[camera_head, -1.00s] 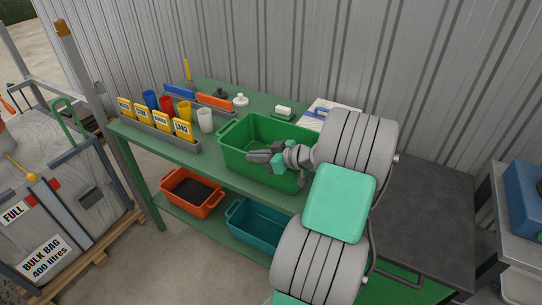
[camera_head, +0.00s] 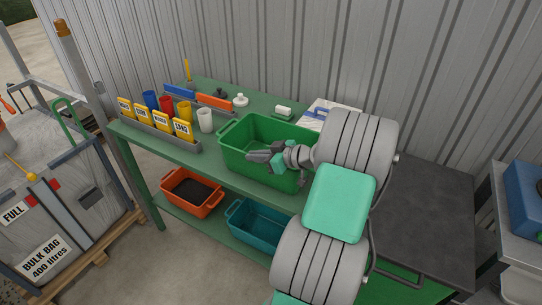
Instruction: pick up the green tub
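The green tub (camera_head: 240,153) is an open rectangular bin with a rim and end handles. It stands upright on the green bench top (camera_head: 203,160). My gripper (camera_head: 254,157) is in front of the tub's near side in the picture, with its fingers pointing left. Its dark fingers look close together, but I cannot see whether anything is between them. I cannot tell whether it is over the tub, inside it or touching the wall. My wrist and arm hide the tub's right end and part of its near wall.
An orange tub (camera_head: 192,203) with dark contents and a teal tub (camera_head: 252,224) sit on the lower shelf. A rack of yellow labelled cards (camera_head: 160,124) and several coloured cups stand left of the green tub. A bulk bag (camera_head: 50,230) stands at the left.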

